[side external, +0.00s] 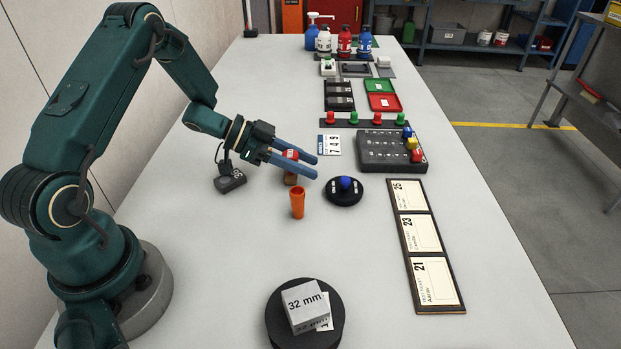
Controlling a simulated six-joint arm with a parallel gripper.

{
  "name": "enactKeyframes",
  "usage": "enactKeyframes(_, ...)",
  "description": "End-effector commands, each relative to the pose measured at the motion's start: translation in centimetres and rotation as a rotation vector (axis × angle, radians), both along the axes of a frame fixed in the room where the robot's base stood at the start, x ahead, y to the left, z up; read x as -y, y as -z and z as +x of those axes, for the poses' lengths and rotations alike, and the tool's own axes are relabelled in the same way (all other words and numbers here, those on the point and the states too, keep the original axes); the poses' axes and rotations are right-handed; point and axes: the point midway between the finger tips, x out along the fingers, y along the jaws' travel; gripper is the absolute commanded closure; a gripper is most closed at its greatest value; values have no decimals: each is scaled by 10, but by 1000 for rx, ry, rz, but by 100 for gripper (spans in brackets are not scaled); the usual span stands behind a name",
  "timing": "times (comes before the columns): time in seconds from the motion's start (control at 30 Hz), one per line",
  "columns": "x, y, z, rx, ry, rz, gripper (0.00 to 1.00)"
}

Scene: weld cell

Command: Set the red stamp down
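The red stamp (291,154) shows between the two blue fingers of my gripper (316,167), which reaches right over the middle of the table. The fingers lie along both sides of its red top and look shut on it. A brown part (290,179) shows just under the fingers, below the red top; it looks like the stamp's lower end. The near finger hides the middle of the stamp. I cannot tell whether its bottom touches the table.
An orange cup-like piece (297,203) stands just in front, and a round black base with a blue knob (345,188) sits to the right. A small dark device (230,180) is left of the gripper. A card board (426,246) lies at right.

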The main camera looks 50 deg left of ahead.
Motion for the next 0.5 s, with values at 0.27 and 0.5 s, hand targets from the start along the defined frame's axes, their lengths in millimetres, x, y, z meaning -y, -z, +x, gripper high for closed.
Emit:
enactKeyframes(0.27, 0, 0, 0, 0, 0, 0, 32)
enactKeyframes(0.5, -4, -7, -2, 2, -4, 1, 32)
